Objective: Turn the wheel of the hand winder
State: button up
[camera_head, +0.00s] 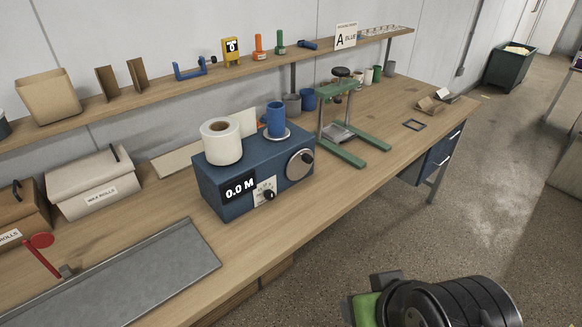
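The hand winder (225,195) is a dark blue box on the wooden bench, with a "0.0 M" display on its front. A white paper roll (222,143) stands upright on its top left, and a blue cylinder (275,118) stands on a pale disc at its top right. The wheel (300,164) is a silver disc with a dark knob on the winder's front right, with nothing touching it. A smaller dial (267,194) sits below and left of it. My gripper (368,306) is partly in view at the bottom right, clear of the winder; its fingers cannot be made out.
A green-framed stand (341,150) is right of the winder. A grey metal tray (125,280) and a red-ended lever (40,250) lie at the front left. A white box (95,183) stands behind them. A shelf (205,80) runs along the wall. Floor is free right of the bench.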

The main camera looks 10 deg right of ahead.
aim_at(301, 162)
jog(key=i+u, duration=0.2)
jog(key=u, duration=0.15)
jog(key=i+u, duration=0.2)
jog(key=u, duration=0.15)
jog(key=i+l+u, duration=0.15)
jog(key=u, duration=0.2)
